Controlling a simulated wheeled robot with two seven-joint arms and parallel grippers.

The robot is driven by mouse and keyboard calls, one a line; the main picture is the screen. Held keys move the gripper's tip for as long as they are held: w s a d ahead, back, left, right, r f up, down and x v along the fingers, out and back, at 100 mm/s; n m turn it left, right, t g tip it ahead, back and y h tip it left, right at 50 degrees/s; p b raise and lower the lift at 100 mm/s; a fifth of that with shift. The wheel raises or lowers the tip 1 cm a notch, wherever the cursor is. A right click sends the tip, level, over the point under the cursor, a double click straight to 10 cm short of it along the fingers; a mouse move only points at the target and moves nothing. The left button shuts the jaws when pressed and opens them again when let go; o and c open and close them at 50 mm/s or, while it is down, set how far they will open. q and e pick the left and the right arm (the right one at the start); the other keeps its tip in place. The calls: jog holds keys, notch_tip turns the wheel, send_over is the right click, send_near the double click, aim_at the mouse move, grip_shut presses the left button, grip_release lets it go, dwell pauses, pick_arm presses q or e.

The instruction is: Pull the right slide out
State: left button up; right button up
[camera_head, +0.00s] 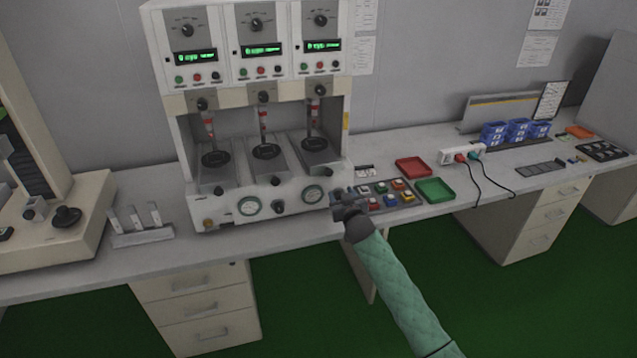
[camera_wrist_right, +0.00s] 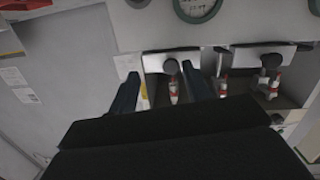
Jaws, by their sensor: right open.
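The test machine (camera_head: 275,120) stands on the bench with three sloped grey slides side by side. The right slide (camera_head: 312,148) has a round black pad and a dark knob (camera_head: 327,171) at its front end; it sits inside the bay. My right gripper (camera_head: 343,200) is open and empty, in front of the machine's lower right corner, below and right of that knob. In the right wrist view the picture is upside down; the open fingers (camera_wrist_right: 160,72) point at the machine, and the right slide's knob (camera_wrist_right: 172,67) appears between them, nearer the right-hand finger. My left gripper is out of view.
A tray of coloured blocks (camera_head: 390,195) lies just right of my gripper. Beyond it are a red tray (camera_head: 413,167), a green tray (camera_head: 435,190) and a power strip (camera_head: 463,154) with cables. Floor space in front is clear.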

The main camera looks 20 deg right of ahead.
aim_at(329, 173)
jog(key=shift+m+t+y, duration=0.3)
jog(key=shift+t+y, duration=0.3)
jog(key=shift+t, duration=0.1)
jog(key=w+p, duration=0.1)
jog(key=w, duration=0.1)
jog(key=w+r, duration=0.1)
jog(key=w, duration=0.1)
jog(key=w+a+r+p, duration=0.1)
jog(key=w, duration=0.1)
jog(key=shift+w+r+p, duration=0.25)
jog(key=shift+p, duration=0.1)
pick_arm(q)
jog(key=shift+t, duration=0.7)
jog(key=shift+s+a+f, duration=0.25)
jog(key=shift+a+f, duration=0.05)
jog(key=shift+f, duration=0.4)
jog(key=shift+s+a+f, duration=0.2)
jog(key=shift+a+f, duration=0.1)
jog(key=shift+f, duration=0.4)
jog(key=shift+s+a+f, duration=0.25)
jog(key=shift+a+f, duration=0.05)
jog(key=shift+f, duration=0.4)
pick_arm(e)
jog(key=shift+w+a+f, duration=0.1)
jog(key=shift+w+f, duration=0.05)
jog(key=shift+w, duration=0.6)
grip_shut()
